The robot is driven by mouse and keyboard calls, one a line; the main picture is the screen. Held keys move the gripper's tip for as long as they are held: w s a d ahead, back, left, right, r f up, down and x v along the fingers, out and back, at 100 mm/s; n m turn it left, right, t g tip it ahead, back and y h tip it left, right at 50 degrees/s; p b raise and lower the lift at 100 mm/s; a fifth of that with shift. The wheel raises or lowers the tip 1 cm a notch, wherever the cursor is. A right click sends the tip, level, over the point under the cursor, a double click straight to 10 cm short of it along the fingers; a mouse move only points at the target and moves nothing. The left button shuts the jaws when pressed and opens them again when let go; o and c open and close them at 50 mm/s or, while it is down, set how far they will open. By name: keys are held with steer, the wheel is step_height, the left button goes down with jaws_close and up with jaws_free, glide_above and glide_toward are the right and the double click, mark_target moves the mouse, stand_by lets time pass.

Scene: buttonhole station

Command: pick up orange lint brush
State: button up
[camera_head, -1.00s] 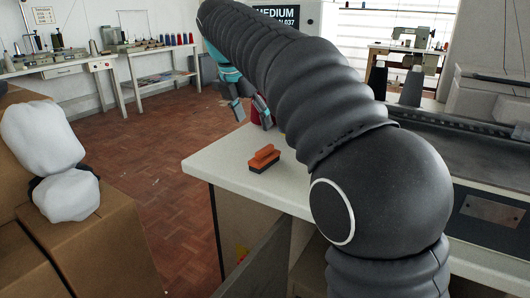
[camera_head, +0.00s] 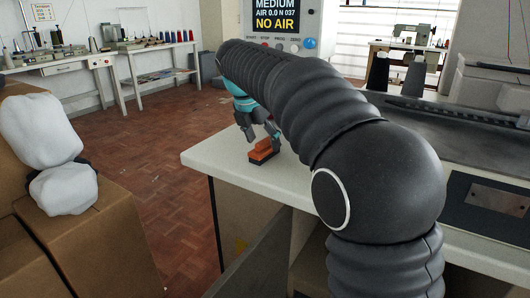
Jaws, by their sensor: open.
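The orange lint brush (camera_head: 261,153) lies on the near left part of the white table top, its orange handle up and its dark base down. My gripper (camera_head: 259,140) is open and points down just above and behind the brush. One finger stands at its left and the other at its right. I cannot tell whether the fingers touch it. My own arm reaches over the table from the right and hides the area beyond.
The white table (camera_head: 222,160) has bare room left of the brush, near its edge. A machine panel (camera_head: 288,22) reading "NO AIR" stands behind my arm. Cardboard boxes (camera_head: 95,235) with white bundles (camera_head: 42,130) are at the left. Dark cones (camera_head: 414,76) stand at the right.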

mark_target(263, 141)
steer(key=x, duration=0.3)
steer(key=c, duration=1.3)
steer(key=shift+r, duration=0.1)
step_height(263, 141, up, 10)
steer(key=shift+f+p, duration=0.1)
steer(key=shift+p, duration=1.05)
steer(key=o, duration=0.3)
steer(key=shift+c, duration=0.6)
